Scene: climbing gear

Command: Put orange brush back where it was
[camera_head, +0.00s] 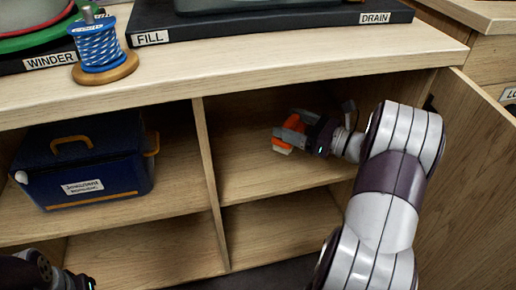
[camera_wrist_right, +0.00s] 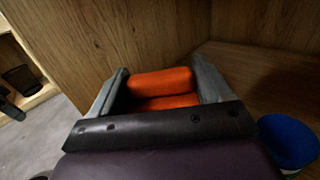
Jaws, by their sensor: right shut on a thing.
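The orange brush (camera_head: 284,149) is between the fingers of my right gripper (camera_head: 290,133), inside the upper right compartment of the open cabinet (camera_head: 262,181). In the right wrist view the brush (camera_wrist_right: 163,82) shows as an orange body with a grey finger on each side, and my right gripper (camera_wrist_right: 165,88) is shut on it. I cannot tell whether the brush touches the shelf. My left gripper (camera_head: 50,272) shows only in part at the lower left corner, dark and apart from the brush; its jaws cannot be made out.
A blue cup (camera_wrist_right: 288,138) is right of the gripper in the wrist view. The cabinet door (camera_head: 465,180) stands open at right. A rope spool (camera_head: 98,48) sits on top.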

